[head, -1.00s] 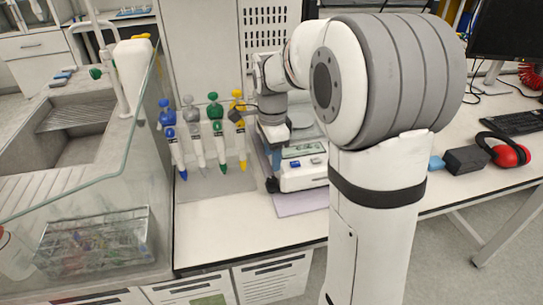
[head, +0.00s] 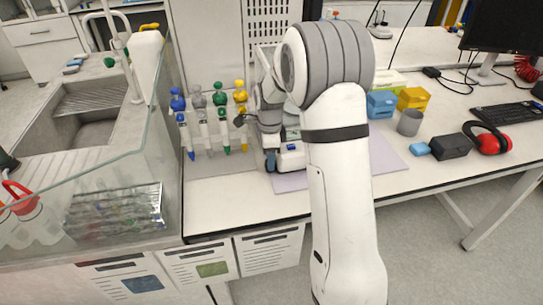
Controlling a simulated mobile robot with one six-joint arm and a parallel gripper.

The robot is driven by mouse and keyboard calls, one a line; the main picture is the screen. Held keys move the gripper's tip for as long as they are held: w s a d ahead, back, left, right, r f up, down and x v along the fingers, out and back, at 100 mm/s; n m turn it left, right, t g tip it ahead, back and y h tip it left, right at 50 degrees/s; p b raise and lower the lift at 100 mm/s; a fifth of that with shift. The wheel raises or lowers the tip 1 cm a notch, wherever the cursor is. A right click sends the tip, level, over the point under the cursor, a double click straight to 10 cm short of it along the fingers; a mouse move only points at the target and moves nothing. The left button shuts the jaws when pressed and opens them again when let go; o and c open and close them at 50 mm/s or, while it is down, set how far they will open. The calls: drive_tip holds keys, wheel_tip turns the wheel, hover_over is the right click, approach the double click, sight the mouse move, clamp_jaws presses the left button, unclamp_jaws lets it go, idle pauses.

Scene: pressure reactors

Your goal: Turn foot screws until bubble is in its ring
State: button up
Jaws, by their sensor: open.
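The balance (head: 291,159), a white and grey instrument with blue keys on its front, stands on the bench and is mostly hidden behind my arm. A small dark round part (head: 270,161), perhaps a foot screw, shows at its front left corner. The bubble and its ring cannot be made out. My gripper (head: 270,148) points down at the left side of the balance, close above that corner. It is open, with nothing seen in it. Its fingertips are small and unclear, so I cannot tell whether they touch the balance.
A rack of pipettes (head: 215,120) stands just left of my gripper. A glass screen (head: 120,150) is further left. A blue box (head: 381,104), a yellow box (head: 413,99), a grey cup (head: 409,123) and red earmuffs (head: 489,139) lie right. The front bench strip is clear.

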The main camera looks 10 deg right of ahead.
drive_tip(key=shift+f, duration=0.35)
drive_tip(key=shift+c, duration=0.5)
drive_tip(key=c, duration=0.9)
drive_tip(key=shift+n+b, duration=0.35)
drive_tip(key=shift+n, duration=1.25)
drive_tip(key=o, duration=1)
drive_tip(key=shift+r, duration=3.95)
